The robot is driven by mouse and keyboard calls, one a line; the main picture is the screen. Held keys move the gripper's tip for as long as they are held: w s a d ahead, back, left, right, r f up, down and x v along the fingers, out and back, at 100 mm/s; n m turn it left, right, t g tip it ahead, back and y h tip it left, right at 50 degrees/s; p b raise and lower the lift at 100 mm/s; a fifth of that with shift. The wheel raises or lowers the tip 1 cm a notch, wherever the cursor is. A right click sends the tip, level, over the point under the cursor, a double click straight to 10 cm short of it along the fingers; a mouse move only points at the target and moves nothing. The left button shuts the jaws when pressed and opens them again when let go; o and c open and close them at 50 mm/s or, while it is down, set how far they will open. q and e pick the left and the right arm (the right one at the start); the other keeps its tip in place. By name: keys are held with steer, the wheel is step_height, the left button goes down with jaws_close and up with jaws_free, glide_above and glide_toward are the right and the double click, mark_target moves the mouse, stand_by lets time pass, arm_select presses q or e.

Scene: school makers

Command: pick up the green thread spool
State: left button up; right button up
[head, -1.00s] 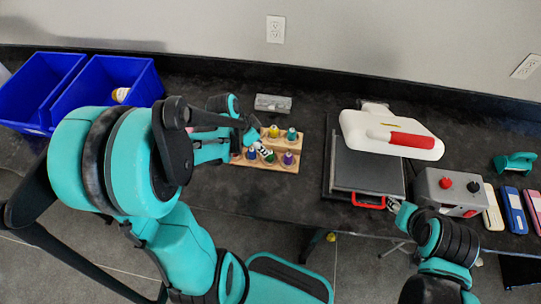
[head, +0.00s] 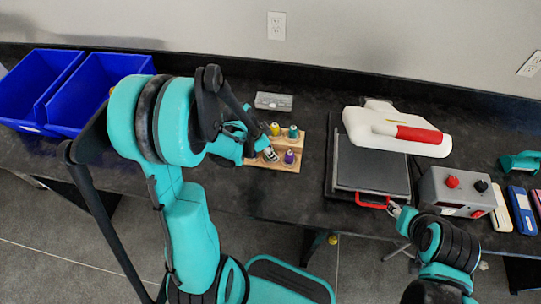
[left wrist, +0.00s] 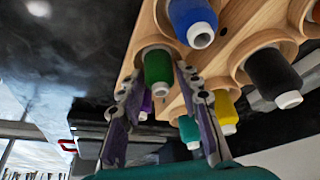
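The green thread spool (left wrist: 158,68) stands in a hole of the wooden rack (left wrist: 143,38), seen in the left wrist view. My left gripper (left wrist: 156,82) has its two fingers apart, one on each side of the green spool, with a visible gap around it. In the head view my left gripper (head: 267,153) is at the front left part of the rack (head: 301,144), and I cannot make out the green spool there. My right gripper (head: 396,210) is near the table's front edge, away from the spools; its fingers are too small to judge.
Close by in the rack are blue (left wrist: 193,20), black (left wrist: 272,75), yellow (left wrist: 225,110), teal (left wrist: 189,130) and purple (left wrist: 145,103) spools. A heat press (head: 372,168) and grey control box (head: 455,190) stand right. Blue bins (head: 98,95) stand left; a grey block (head: 273,101) lies behind.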

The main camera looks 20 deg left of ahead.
arm_select(q)
steer(key=c, duration=0.6)
steer(key=shift+c, duration=0.2)
